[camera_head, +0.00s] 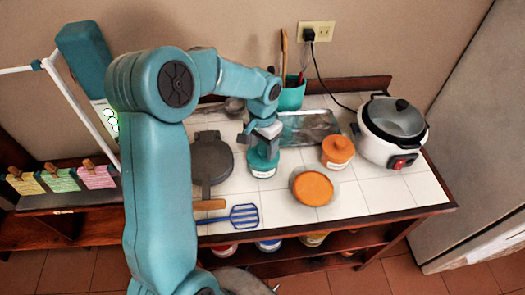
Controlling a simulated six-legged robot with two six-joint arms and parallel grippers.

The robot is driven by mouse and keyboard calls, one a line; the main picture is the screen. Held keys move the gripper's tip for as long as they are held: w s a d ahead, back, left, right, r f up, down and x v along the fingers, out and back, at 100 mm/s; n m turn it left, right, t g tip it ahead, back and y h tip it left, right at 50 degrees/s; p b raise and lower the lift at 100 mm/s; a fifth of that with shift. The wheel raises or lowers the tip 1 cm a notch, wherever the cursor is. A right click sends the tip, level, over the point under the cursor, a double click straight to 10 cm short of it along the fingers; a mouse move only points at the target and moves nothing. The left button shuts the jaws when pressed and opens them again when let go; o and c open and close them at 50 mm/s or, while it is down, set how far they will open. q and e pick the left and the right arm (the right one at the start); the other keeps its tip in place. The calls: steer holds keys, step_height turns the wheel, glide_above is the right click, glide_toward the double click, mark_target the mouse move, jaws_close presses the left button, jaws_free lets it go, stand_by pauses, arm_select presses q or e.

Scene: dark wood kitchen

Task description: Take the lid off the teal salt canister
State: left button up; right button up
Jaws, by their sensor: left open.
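The teal salt canister (263,163) stands upright on the white tiled tabletop, left of the middle, with a pale label low on its front. My left arm reaches over from the left, and my left gripper (265,136) is right above the canister, at its top. The gripper is open. It hides most of the canister's top, so I cannot tell whether the fingers touch the lid. My right gripper is not in view.
An orange-lidded canister (338,149) and a round orange-topped dish (312,188) stand to the right. A dark pan (211,160) and blue spatula (243,215) lie left and in front. A metal tray (312,127) lies behind; a rice cooker (391,130) stands far right.

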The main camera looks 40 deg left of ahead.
arm_select(q)
steer(key=shift+w+f, duration=0.15)
steer(key=shift+f, duration=0.05)
steer(key=shift+d+r, duration=0.1)
steer(key=shift+d, duration=0.05)
steer(key=c, duration=1.1)
